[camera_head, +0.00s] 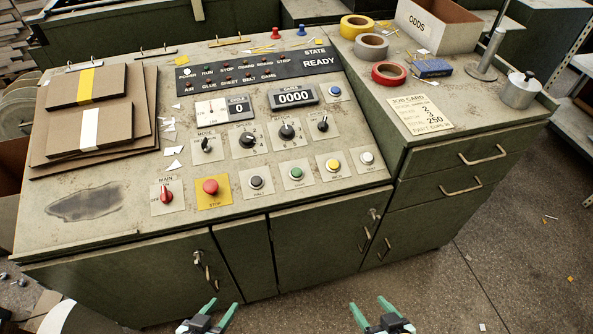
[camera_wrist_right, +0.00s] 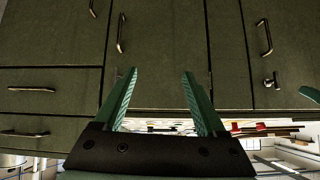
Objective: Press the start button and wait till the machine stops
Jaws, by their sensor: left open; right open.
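The green start button (camera_head: 296,174) sits on a small plate in the front button row of the sloped console (camera_head: 130,215). A black button (camera_head: 256,182) is to its left and a yellow button (camera_head: 333,165) to its right. The state display (camera_head: 318,60) reads READY and the counter (camera_head: 293,97) reads 0000. My left gripper (camera_head: 219,308) is open and empty at the bottom edge, below the console front. My right gripper (camera_head: 370,305) is open and empty, also low in front of the cabinet; its green fingers show apart in the right wrist view (camera_wrist_right: 159,74). Neither touches the panel.
A red stop button (camera_head: 210,187) on a yellow plate and a red main switch (camera_head: 166,194) are left of the button row. Greyboard stacks (camera_head: 90,90) lie on the left. Tape rolls (camera_head: 370,46), a job card (camera_head: 421,114) and an ODDS box (camera_head: 437,25) are on the right.

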